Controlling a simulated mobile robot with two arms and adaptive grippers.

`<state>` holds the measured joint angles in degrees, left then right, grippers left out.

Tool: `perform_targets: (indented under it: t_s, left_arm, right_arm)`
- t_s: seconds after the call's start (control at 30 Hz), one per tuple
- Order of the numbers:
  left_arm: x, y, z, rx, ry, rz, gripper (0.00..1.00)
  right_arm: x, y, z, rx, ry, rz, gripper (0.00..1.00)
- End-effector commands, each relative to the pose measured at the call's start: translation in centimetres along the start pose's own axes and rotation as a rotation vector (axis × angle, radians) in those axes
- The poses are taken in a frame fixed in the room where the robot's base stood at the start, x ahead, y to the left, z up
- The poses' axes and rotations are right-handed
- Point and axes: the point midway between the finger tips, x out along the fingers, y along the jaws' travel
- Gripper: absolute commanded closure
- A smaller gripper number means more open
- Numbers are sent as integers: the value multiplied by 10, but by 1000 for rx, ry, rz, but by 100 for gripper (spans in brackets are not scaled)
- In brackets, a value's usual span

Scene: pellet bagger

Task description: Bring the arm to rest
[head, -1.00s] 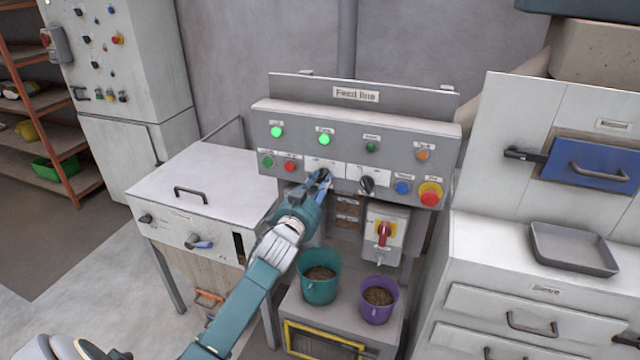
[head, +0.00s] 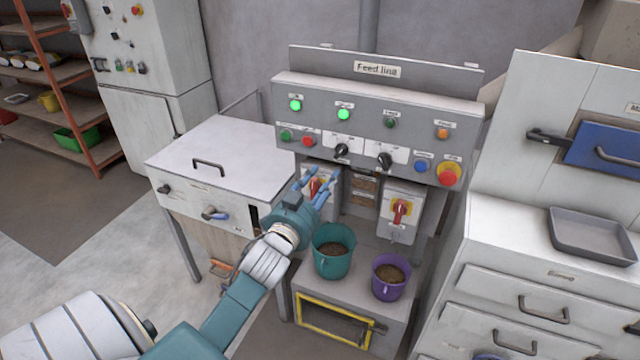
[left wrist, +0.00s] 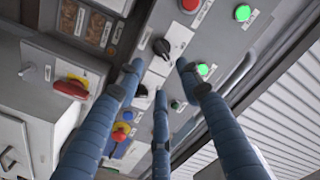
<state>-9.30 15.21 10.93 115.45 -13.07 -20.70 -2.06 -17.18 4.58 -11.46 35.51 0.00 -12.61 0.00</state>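My left gripper (head: 316,181) is in front of the Feed line panel (head: 460,118), below its row of switches. Its blue fingers are apart and nothing is between them. The left black selector knob (head: 342,150) is free of the fingers, which are below and left of it in the head view. The right black selector knob (head: 385,160) is beside it. In the left wrist view my spread fingers (left wrist: 158,75) show before the panel, with a black knob (left wrist: 162,47) beyond them. Two green lamps (head: 296,105) (head: 344,114) are lit. My right gripper is not in view.
A red-handled switch (head: 402,211) is right of my gripper; another (head: 316,186) is partly behind my fingers. A teal bucket (head: 332,262) and a purple bucket (head: 389,288) stand below. A white cabinet (head: 225,150) is to the left, a grey tray (head: 590,254) to the right.

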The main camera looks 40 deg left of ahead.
Motion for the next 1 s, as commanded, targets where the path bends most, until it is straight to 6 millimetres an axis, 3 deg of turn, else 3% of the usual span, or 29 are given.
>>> perform_targets:
  t_s: [0.2, 0.73, 0.87, 0.97, 1.0]
  left_arm:
    - [-13, 0, 0, 1, 0, 0, 64]
    - [-12, 1, 2, 0, -4, 2, 64]
    - [-11, 21, 33, -11, -50, 31, 64]
    - [-12, 56, 82, -29, -126, 81, 64]
    - [-14, 73, 107, -39, -164, 106, 64]
  right_arm:
    - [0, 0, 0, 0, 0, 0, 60]
    - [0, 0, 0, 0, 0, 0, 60]
    - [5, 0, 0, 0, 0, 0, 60]
    - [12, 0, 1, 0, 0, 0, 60]
    - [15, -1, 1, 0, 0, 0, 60]
